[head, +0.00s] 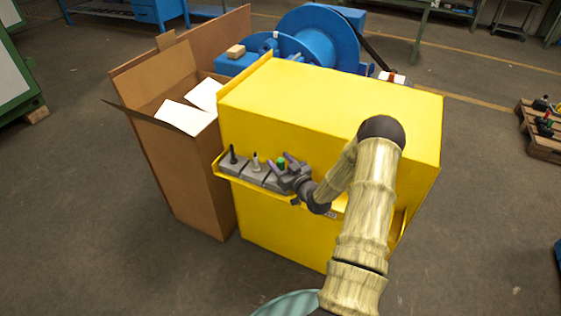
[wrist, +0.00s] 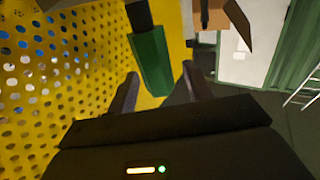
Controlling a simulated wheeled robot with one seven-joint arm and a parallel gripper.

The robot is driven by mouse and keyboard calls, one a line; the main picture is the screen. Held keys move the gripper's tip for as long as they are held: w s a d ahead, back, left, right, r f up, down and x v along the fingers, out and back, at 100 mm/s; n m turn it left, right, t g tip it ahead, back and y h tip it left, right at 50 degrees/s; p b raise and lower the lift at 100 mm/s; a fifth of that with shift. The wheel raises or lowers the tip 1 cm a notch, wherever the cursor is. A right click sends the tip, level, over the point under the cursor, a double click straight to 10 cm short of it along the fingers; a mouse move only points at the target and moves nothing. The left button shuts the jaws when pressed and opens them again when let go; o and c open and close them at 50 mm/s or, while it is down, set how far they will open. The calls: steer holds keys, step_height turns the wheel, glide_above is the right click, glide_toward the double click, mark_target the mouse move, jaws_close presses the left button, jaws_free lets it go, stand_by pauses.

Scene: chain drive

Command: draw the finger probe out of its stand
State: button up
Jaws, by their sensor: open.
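A green-handled tool (head: 281,162), likely the finger probe, is upright at the right end of the shelf on the yellow guard. In the wrist view it shows as a green handle (wrist: 151,62) with a dark end, between the fingers with gaps on both sides. My gripper (head: 280,165) is open around it; its fingers also show in the wrist view (wrist: 160,88). The grey stand (head: 274,182) under it is partly hidden by my gripper. A dark tool (head: 233,153) and a pale one (head: 255,161) stand in grey blocks to the left.
The yellow guard (head: 340,100) rises behind the shelf; its perforated face (wrist: 50,60) is close on the left in the wrist view. A tall cardboard box (head: 180,165) is left of the shelf. A blue machine (head: 318,35) is behind.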

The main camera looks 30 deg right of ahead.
steer(key=shift+w, duration=0.1)
jaws_close()
steer(key=shift+r+p, duration=2.6)
steer(key=shift+r, duration=1.95)
